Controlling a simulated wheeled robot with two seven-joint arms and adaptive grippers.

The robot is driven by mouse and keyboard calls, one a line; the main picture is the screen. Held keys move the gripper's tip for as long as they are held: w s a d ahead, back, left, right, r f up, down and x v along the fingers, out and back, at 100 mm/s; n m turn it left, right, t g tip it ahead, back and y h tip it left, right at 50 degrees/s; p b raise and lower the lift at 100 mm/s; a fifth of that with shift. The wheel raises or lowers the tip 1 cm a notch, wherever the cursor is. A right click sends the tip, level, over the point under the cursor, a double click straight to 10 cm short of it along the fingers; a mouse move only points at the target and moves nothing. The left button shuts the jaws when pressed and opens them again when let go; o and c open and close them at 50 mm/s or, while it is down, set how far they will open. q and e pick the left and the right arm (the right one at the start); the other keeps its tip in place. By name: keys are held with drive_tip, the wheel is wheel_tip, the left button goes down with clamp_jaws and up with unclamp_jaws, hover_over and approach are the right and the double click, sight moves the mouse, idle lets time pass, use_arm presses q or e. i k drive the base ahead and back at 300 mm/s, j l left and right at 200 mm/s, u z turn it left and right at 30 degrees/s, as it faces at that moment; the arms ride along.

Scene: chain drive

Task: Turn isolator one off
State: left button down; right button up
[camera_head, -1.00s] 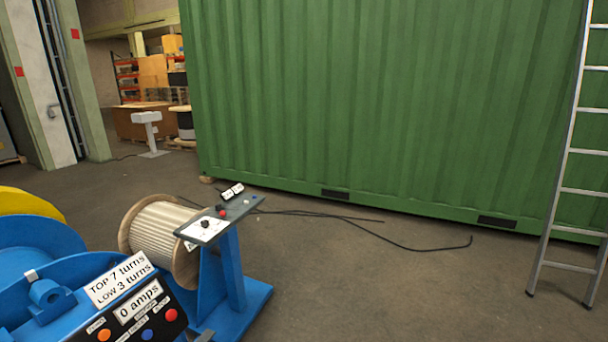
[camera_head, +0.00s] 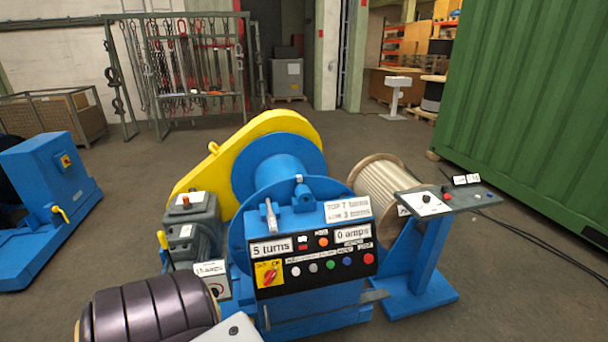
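A red rotary isolator switch on a yellow plate (camera_head: 269,273) sits at the left end of the black control panel (camera_head: 318,262) on the middle blue machine. Its lettering is too small to read surely. I cannot read a number on either switch, so I cannot tell which is isolator one.
A dark ribbed cylinder (camera_head: 150,308) fills the lower left foreground. A rope reel (camera_head: 378,185) and a blue pedestal with a control plate (camera_head: 440,203) stand right of the panel. A green container (camera_head: 530,110) borders the right. Bare floor lies between the two blue machines.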

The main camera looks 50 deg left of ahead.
sight(269, 276)
drive_tip(key=u, duration=1.95)
